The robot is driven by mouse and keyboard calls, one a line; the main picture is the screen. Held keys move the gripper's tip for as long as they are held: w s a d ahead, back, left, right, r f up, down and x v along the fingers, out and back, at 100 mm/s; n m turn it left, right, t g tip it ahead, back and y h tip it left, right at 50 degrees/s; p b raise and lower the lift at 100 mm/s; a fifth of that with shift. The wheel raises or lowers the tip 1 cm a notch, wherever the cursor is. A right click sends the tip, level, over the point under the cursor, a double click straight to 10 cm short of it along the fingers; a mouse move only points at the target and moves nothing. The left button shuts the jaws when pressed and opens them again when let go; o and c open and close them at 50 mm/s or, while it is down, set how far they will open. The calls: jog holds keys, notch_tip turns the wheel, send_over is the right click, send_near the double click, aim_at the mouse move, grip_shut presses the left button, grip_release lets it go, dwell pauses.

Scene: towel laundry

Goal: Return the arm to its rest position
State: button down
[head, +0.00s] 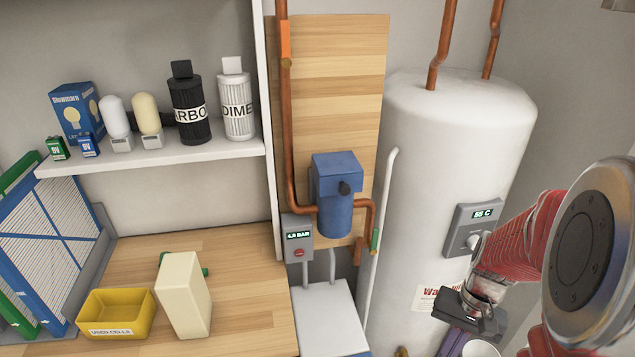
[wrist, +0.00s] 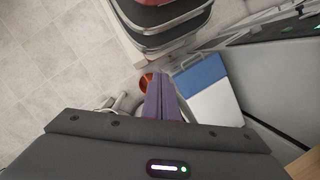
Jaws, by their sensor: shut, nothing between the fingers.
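My arm reaches in from the right side of the head view, in front of the white water tank (head: 440,130). My gripper (head: 452,343) hangs low beside the tank with its fingers pointing down. In the wrist view my gripper (wrist: 161,80) shows its two purple fingers pressed together, with nothing between them. The gripper is clear of the bench and the shelf. The lower part of the arm is partly cut off by the frame edge.
A wooden bench (head: 245,290) holds a yellow bin (head: 117,313) and a cream block (head: 183,295). A shelf (head: 165,153) carries bulbs and filter cartridges. Copper pipes and a blue filter housing (head: 336,190) stand left of the tank. Tiled floor (wrist: 55,65) lies open below.

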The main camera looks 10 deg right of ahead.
jog(key=a+r+n+t+h, duration=0.2)
jog(key=a+r+n+t, duration=0.4)
jog(key=a+r, duration=0.9)
notch_tip(320, 180, up, 4)
jog(key=shift+s+r+n+t, duration=0.2)
jog(key=shift+s+n+t, duration=0.15)
jog(key=shift+t, duration=0.25)
